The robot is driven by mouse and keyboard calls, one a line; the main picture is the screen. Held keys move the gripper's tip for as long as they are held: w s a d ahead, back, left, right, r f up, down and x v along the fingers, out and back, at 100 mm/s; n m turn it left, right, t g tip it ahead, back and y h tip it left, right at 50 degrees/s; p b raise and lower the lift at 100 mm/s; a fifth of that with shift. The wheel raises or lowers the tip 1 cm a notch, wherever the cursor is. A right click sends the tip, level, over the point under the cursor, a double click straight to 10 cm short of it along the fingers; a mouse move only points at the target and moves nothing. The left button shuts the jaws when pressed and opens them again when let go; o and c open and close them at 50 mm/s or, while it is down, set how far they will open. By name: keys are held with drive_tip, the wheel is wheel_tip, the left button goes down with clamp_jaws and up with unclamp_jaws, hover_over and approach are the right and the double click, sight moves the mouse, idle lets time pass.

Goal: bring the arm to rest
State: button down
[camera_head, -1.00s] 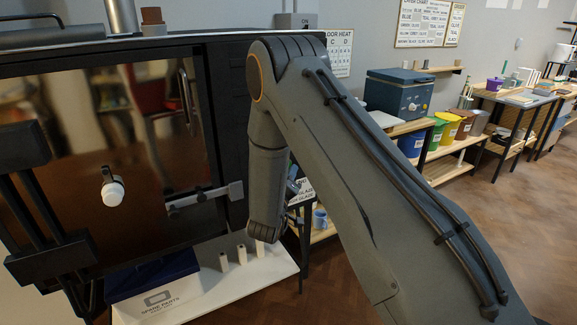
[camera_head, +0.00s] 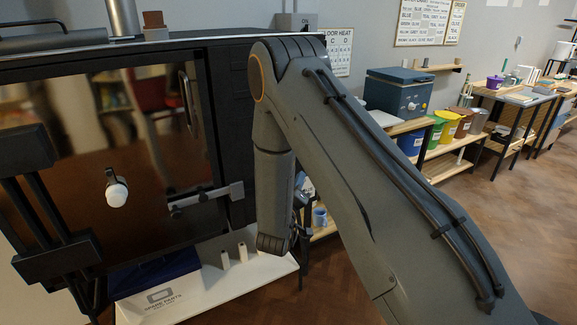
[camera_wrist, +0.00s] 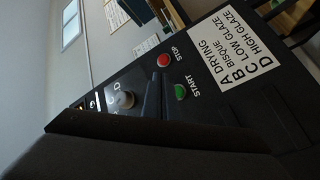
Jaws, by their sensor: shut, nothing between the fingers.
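My arm crosses the head view from the lower right up to an elbow near the kiln's top right corner. Its forearm hangs down beside the kiln's right side. In the head view my gripper is mostly hidden behind the forearm. In the wrist view the dark fingers of my gripper (camera_wrist: 158,92) are together and empty, in front of a black control panel (camera_wrist: 225,118). The panel has a red STOP button (camera_wrist: 164,60), a green START button (camera_wrist: 180,92), a knob (camera_wrist: 126,99) and a white program label (camera_wrist: 237,45).
The kiln (camera_head: 228,115) with its glossy door (camera_head: 110,190) fills the left. A blue-grey appliance (camera_head: 397,95) and coloured buckets stand right. Floor (camera_head: 480,240) at right is clear.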

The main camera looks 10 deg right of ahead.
idle(0.4)
drive_tip(key=s+r+m+g+y, duration=0.2)
drive_tip(key=s+g+y, duration=0.2)
drive_tip(key=s, duration=1.2)
drive_tip(key=s+r+m+g+y, duration=0.2)
drive_tip(key=s+g, duration=0.9)
drive_tip(key=s, duration=0.6)
drive_tip(key=r+y, duration=0.1)
drive_tip(key=y, duration=0.1)
drive_tip(key=shift+s+d+r+y, duration=0.15)
drive_tip(key=shift+d+r+y, duration=0.15)
drive_tip(key=shift+y, duration=0.1)
